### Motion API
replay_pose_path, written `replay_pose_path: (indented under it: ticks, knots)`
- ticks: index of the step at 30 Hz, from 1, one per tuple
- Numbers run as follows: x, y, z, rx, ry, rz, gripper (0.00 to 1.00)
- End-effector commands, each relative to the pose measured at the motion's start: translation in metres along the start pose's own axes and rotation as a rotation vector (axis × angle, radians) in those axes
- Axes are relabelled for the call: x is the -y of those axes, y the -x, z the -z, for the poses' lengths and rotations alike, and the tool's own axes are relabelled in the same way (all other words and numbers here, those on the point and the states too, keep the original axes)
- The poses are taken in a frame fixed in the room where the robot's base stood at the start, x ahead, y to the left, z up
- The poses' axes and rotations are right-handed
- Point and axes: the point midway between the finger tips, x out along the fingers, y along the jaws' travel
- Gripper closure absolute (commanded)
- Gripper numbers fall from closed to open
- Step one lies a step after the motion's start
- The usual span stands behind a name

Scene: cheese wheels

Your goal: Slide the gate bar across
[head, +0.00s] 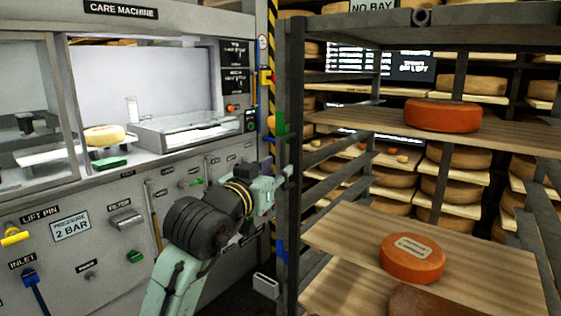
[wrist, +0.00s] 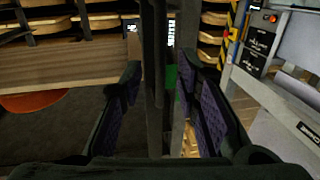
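My gripper (head: 278,184) is beside the front-left upright of the cheese rack, at mid height in the head view. In the wrist view my gripper (wrist: 158,88) is open, its two dark, purple-padded fingers spread apart. A dark vertical bar (wrist: 154,55) stands between them, with gaps visible at its sides. I cannot tell whether this is the gate bar or the rack's upright (head: 294,120). A green piece (wrist: 170,78) shows by the right finger in the wrist view; a green block (head: 282,123) is on the upright in the head view.
The rack's wooden shelves hold orange cheese wheels (head: 442,115) (head: 411,258) at right. The care machine (head: 120,200), with knobs and levers, stands at left. A yellow-black striped post (head: 270,50) lies between machine and rack.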

Motion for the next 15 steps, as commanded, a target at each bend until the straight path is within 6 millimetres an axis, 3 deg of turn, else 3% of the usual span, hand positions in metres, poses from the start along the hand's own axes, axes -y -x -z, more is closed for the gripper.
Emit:
replay_pose_path:
  ticks: [6,15]
  knots:
    - [0.0,-0.031,0.002,-0.001,0.0,-0.001,0.7]
    - [0.0,-0.041,0.0,-0.002,-0.001,0.0,0.7]
